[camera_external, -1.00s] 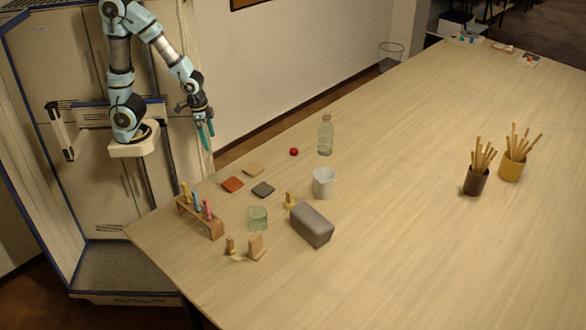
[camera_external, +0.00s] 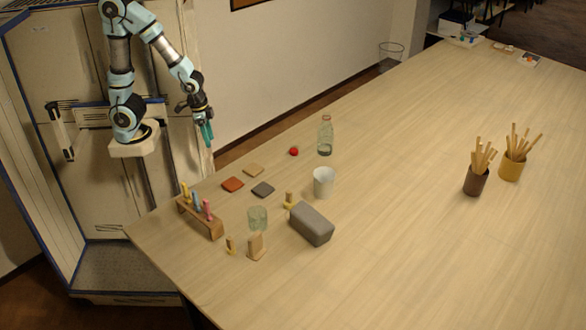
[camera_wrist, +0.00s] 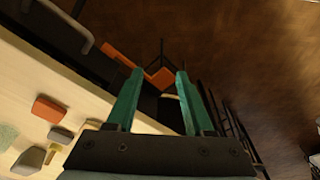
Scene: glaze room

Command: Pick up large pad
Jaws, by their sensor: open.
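A large rounded grey block (camera_external: 312,223), the biggest pad-like thing, lies on the table near its left end. Three small flat square pads lie beyond it: orange-red (camera_external: 232,184), tan (camera_external: 253,170) and dark grey (camera_external: 263,189). The frames do not settle which one is the large pad. My gripper (camera_external: 207,133) hangs in the air beyond the table's left edge, well apart from all of them, fingers downward. In the wrist view my gripper (camera_wrist: 158,75) shows two green fingers spread apart with nothing between them.
Around the block stand a white cup (camera_external: 323,183), a green glass (camera_external: 257,218), a glass bottle (camera_external: 325,136) and a wooden rack (camera_external: 200,217) of coloured tools. A small red ball (camera_external: 294,151) lies behind. Two stick-filled pots (camera_external: 475,182) stand right. The table's middle is clear.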

